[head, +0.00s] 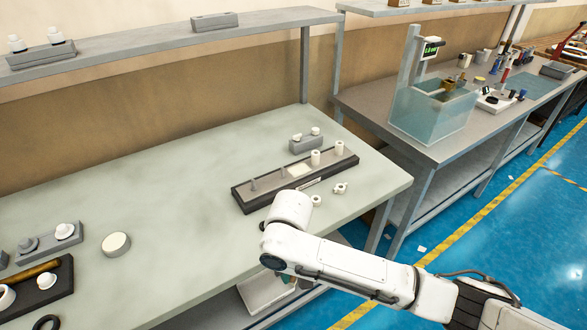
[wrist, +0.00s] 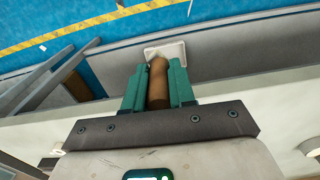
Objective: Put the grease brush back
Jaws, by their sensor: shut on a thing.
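My gripper (wrist: 158,70) has green fingers shut on a brown cylindrical handle, which I take to be the grease brush (wrist: 158,88). The brush's far end is not clearly visible. Beyond the fingers in the wrist view is a white tray (wrist: 178,48). In the head view a white tray (head: 262,296) sits below the tabletop, at the front of the bench. My gripper is mostly hidden behind my arm there; only a bit of green (head: 290,280) shows close to the tray. I cannot tell whether the brush touches the tray.
The bench top (head: 190,190) is largely clear in its middle. A dark fixture tray (head: 242,200) with white cylinders stands near its right end. Loose white fittings (head: 340,188) lie beside it. The bench's front edge is close to my arm. A second bench (head: 370,95) stands to the right.

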